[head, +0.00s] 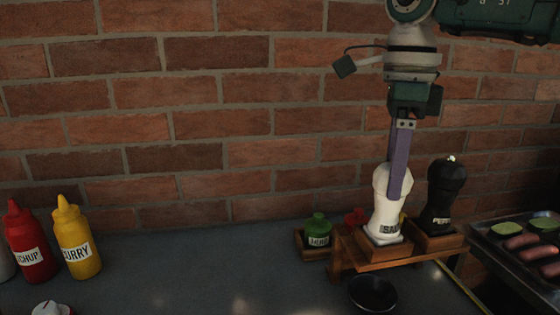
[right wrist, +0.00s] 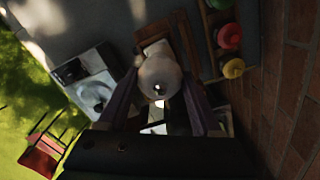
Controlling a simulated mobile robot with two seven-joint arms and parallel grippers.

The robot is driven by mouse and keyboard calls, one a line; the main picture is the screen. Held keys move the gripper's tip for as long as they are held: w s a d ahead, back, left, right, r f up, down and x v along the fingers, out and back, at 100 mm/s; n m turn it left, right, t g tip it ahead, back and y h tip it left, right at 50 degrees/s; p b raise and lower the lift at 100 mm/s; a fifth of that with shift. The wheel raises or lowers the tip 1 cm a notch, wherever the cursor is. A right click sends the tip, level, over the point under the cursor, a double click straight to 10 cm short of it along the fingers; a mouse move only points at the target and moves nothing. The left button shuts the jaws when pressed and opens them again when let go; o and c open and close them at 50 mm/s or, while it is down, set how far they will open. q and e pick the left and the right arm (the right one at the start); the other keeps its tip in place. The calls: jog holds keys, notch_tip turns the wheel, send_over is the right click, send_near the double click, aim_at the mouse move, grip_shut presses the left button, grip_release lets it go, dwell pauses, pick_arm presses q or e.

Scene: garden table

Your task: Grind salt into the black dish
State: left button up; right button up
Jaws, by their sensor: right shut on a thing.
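The white salt mill (head: 386,207) stands slightly tilted on the wooden stand, at the right of the head view. My right gripper (head: 397,188) comes down from above and is shut on the mill's upper part. In the right wrist view the mill's round top (right wrist: 160,76) sits between the two fingers of my right gripper (right wrist: 163,92). The black dish (head: 373,293) lies on the table in front of the stand and looks empty. My left gripper is in neither view.
A black pepper mill (head: 443,197) stands right of the salt on the wooden stand (head: 375,262). A green herb bottle (head: 317,230) is at its left. A grill tray (head: 490,240) with sausages is far right. Ketchup (head: 29,245) and curry (head: 76,240) bottles stand far left. Mid-table is clear.

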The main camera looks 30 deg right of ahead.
jog(key=o, duration=1.4)
jog(key=shift+c, duration=0.2)
notch_tip(320, 180, up, 9)
jog(key=shift+r+b, duration=0.15)
jog(key=shift+b, duration=0.4)
jog(key=shift+r, duration=0.4)
